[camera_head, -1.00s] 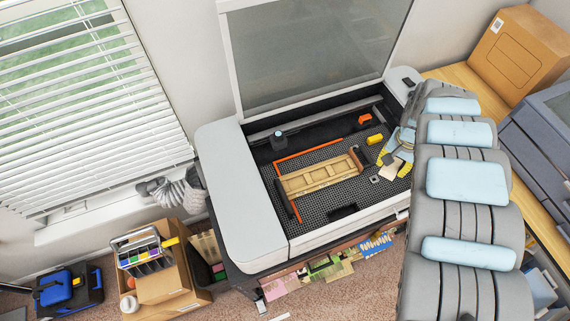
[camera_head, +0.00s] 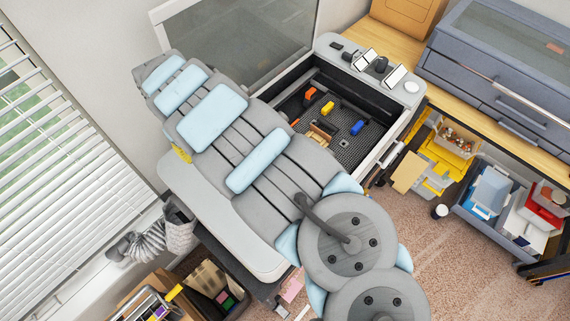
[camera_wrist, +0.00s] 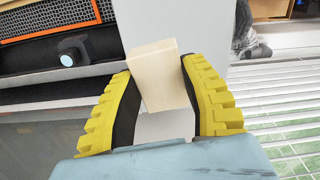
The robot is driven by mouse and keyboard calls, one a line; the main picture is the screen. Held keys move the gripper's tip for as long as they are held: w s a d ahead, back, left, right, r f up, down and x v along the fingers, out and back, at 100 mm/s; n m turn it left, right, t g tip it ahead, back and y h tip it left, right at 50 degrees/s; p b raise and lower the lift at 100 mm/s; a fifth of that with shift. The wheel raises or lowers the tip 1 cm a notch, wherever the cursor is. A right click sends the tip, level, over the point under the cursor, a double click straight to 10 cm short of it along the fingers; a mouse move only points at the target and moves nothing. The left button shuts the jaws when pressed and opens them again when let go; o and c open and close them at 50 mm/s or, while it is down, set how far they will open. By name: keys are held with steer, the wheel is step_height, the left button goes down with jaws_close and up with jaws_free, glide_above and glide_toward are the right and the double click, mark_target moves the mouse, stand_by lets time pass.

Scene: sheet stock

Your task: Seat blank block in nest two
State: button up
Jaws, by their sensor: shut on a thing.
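A pale wooden blank block (camera_wrist: 157,76) sits between the yellow ribbed fingers of my gripper (camera_wrist: 158,84) in the wrist view, which are shut on it. The block is held up, tilted in the picture, in front of the machine's light left-hand casing. In the head view only a yellow bit of my gripper (camera_head: 181,153) shows, at the left of the machine; the block is hidden there. The wooden nest fixture (camera_head: 320,133) lies on the dark perforated bed. My arm covers most of it, so I cannot make out nest two.
The machine's glass lid (camera_head: 235,45) stands raised behind the bed. An orange item (camera_head: 310,94), a yellow block (camera_head: 327,108) and a blue block (camera_head: 357,127) lie on the bed. In the wrist view, a dark fitting with a round lens (camera_wrist: 67,59) is at upper left; window blinds are at right.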

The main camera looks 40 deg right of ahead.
steer(key=s+d+f+n+b, duration=0.2)
steer(key=d+n+b, duration=0.2)
steer(key=d, duration=0.7)
steer(key=s+d+f+n+b, duration=0.3)
steer(key=d+n, duration=0.1)
steer(key=d, duration=0.6)
steer(key=s+d+f+n+b, duration=0.2)
steer(key=s+d+n+b, duration=0.3)
steer(key=d, duration=0.5)
steer(key=s+d+f+n+b, duration=0.2)
steer(key=s+d+n, duration=0.1)
steer(key=s+d, duration=0.55)
steer(key=w+a+f, duration=0.9)
steer(key=shift+b, duration=0.35)
steer(key=shift+w+a+f, duration=0.2)
steer(key=shift+a+f, duration=0.2)
steer(key=shift+f, duration=1.7)
steer(key=o, duration=1.1)
